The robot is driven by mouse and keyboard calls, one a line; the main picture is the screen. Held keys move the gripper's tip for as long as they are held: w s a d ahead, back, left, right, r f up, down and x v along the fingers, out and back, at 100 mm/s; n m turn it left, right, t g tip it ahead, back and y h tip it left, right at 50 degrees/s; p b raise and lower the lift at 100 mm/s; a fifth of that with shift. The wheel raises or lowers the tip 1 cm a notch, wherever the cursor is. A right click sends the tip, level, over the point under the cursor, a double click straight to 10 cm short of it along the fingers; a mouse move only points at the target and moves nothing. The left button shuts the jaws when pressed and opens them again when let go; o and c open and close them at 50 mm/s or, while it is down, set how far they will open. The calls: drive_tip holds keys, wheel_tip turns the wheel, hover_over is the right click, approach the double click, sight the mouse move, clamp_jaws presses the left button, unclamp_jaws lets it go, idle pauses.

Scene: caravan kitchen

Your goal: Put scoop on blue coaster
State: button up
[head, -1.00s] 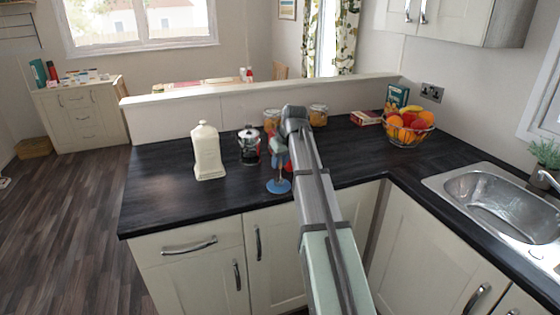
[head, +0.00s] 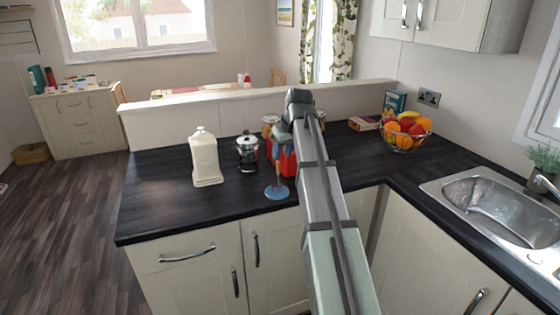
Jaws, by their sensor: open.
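The blue coaster (head: 277,193) lies on the dark worktop near its front edge, just left of my arm. A thin brownish upright piece, probably the scoop (head: 278,179), shows over the coaster. Its lower end seems to meet the coaster, but contact is too small to tell.
A cream canister (head: 206,160) and a glass-and-metal coffee pot (head: 247,153) stand left of my gripper. A jar (head: 269,124) stands behind it. A fruit bowl (head: 405,137) and sink (head: 490,208) are right. The worktop's left end is clear.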

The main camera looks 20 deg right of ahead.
drive_tip(key=shift+v, duration=2.25)
